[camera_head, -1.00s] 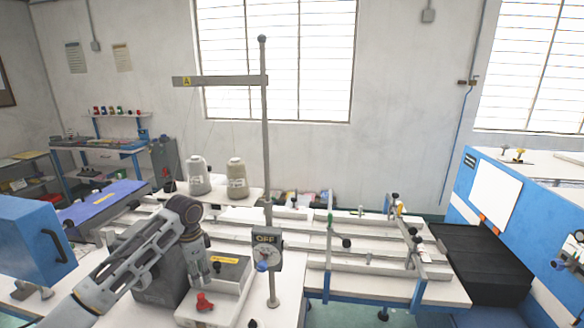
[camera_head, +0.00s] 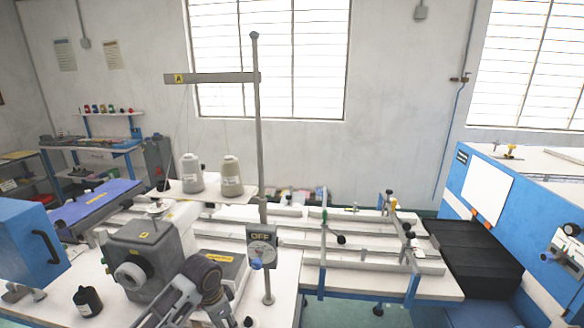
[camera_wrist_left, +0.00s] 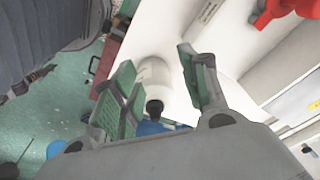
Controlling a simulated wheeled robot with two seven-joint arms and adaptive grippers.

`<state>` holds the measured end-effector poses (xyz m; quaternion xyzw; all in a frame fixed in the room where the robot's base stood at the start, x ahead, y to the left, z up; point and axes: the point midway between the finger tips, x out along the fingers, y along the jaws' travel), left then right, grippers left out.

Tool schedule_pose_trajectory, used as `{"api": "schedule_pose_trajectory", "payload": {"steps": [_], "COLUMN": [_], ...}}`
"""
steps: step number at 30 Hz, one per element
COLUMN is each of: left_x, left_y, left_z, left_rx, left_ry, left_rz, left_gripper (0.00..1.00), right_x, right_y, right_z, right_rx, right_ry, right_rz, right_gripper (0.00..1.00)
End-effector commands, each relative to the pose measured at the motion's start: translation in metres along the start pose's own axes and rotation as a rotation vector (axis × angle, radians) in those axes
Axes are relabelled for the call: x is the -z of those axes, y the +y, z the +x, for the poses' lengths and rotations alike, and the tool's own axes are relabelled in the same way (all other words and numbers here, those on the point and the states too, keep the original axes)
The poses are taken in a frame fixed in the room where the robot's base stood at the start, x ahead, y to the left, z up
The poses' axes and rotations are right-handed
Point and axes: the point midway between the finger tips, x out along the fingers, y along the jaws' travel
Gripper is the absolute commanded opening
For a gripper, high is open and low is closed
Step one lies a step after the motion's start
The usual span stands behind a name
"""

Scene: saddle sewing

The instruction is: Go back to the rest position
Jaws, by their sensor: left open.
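My left arm comes in from the bottom of the head view, and its wrist end (camera_head: 222,312) hangs low by the bottom edge, in front of the grey machine head (camera_head: 140,255). The fingertips cannot be made out there. In the left wrist view my left gripper (camera_wrist_left: 163,76) is open, its two green-padded fingers apart. A white rounded object with a black tip (camera_wrist_left: 155,78) shows beyond the gap between the fingers; no contact is visible. My right gripper is not in view.
A dark bottle (camera_head: 88,300) stands left of the machine head. A red part (camera_wrist_left: 285,10) shows at top right in the wrist view. A blue machine (camera_head: 520,200) is at right.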

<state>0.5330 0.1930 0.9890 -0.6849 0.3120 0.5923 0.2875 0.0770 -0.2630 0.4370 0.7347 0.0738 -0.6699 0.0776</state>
Motion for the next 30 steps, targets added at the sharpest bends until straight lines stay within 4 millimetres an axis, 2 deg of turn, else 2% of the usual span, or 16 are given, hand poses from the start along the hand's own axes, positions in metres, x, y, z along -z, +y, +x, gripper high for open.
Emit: {"api": "schedule_pose_trajectory", "payload": {"steps": [3,13,30], "left_x": [-0.003,-0.013,-0.047], "left_y": [0.017,0.052,0.101], "left_z": [0.007,0.019,0.025], "left_rx": [-0.003,0.003,0.029], "left_ry": [0.018,0.066,0.136], "left_rz": [-0.02,-0.095,-0.281], "left_gripper": [0.44,0.44,0.44], "right_x": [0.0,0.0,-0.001], "right_y": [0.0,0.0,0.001], "right_z": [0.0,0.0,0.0], "right_rx": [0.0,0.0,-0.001], "right_ry": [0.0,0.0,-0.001], "right_rz": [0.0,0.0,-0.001], "right_gripper": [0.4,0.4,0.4]}}
